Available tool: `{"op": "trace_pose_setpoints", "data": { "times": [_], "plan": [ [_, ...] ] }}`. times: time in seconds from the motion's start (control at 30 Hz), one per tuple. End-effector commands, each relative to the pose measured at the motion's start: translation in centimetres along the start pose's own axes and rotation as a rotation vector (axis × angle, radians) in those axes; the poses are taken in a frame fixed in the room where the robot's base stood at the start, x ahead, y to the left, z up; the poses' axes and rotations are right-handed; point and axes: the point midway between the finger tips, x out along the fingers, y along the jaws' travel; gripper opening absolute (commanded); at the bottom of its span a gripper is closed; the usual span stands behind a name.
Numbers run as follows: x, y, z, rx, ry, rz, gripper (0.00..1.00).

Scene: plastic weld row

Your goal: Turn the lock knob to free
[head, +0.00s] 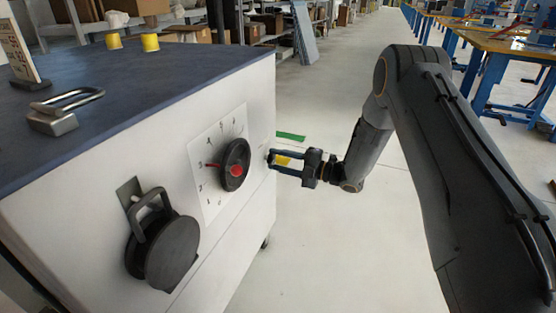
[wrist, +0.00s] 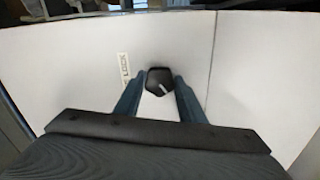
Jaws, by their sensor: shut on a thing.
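The lock knob (wrist: 160,80) is a small dark knob with a white pointer mark, on the white cabinet face beside a printed "LOCK" label (wrist: 124,68). In the wrist view the pointer slants from upper left to lower right. My gripper (wrist: 159,84) has one blue-grey finger on each side of the knob and is shut on it. In the head view my gripper (head: 272,162) reaches the right end of the cabinet's front face. The knob is mostly hidden there by the fingers. A yellow patch shows between the fingers; I cannot tell what it is.
The white cabinet (head: 110,165) has a numbered dial (head: 235,165) with a red centre left of my gripper, and a round black cover with a hasp (head: 172,250) lower left.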

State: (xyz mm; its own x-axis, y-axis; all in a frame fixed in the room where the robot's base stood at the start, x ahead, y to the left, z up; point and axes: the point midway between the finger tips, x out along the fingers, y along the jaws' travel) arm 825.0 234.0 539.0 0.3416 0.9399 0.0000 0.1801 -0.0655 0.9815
Motion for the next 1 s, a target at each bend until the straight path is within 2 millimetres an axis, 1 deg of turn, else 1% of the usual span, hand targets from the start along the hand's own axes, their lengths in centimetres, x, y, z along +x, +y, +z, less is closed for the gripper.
{"op": "trace_pose_setpoints", "data": {
  "times": [0.2,0.4,0.97,1.0],
  "plan": [
    [-0.08,-0.03,0.01,-0.120,-0.001,-0.001,0.14],
    [-0.08,-0.02,0.01,-0.183,-0.001,-0.001,0.14],
    [-0.08,-0.05,0.01,-0.209,-0.001,-0.001,0.14],
    [-0.07,-0.05,0.01,-0.208,-0.001,-0.001,0.43]
  ]
}}
